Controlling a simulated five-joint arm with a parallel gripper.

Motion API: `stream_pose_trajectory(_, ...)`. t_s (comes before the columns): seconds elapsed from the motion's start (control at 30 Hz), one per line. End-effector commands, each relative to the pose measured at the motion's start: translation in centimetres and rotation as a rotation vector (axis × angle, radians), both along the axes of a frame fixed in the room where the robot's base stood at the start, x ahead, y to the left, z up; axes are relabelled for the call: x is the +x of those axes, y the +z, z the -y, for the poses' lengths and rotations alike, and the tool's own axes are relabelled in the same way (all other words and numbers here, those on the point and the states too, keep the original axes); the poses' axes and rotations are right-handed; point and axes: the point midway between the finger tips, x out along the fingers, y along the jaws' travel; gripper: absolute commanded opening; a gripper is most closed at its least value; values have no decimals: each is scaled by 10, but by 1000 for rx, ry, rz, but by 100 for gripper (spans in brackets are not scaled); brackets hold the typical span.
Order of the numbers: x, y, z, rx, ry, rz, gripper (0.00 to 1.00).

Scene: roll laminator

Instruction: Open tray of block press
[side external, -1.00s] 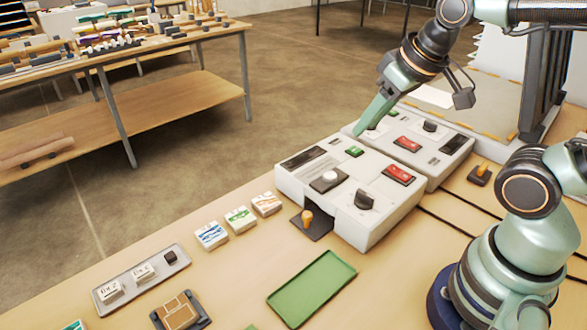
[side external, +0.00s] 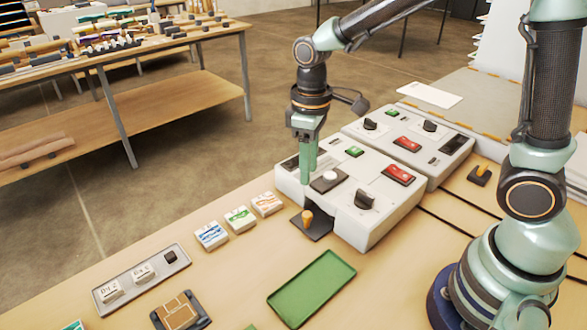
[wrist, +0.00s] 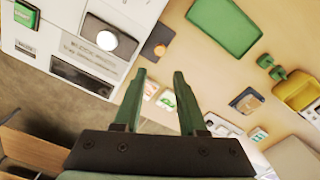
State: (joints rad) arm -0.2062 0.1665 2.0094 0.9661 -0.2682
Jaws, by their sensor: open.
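The near white press unit (side external: 385,215) stands on the table; it also shows in the wrist view (wrist: 125,15). It has a white round knob (side external: 330,176), a red switch, a green button and a dark dial. A dark tray plate (side external: 318,229) with an orange knob (side external: 307,216) sticks out at its front opening; the orange knob shows in the wrist view (wrist: 160,50). My gripper (side external: 308,180) points down by the unit's left end, above the orange knob in the picture. Its green fingers (wrist: 159,75) are apart and empty. I cannot tell whether they touch the housing.
A similar white unit (side external: 440,150) stands directly behind, with another orange knob (side external: 482,169) to its right. A green tray (side external: 312,288) lies in front. Small labelled boxes (side external: 240,219) and a grey holder (side external: 142,280) lie left. Bare table lies between them.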

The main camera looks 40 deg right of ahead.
Motion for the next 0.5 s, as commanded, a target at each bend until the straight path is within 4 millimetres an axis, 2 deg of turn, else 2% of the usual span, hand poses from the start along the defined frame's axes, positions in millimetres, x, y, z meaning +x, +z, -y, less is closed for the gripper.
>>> stream_pose_trajectory(0.17,-2,-25,0,-1,-1,-6,41)
stream_pose_trajectory(0.5,-2,-88,1,-1,-2,-6,41)
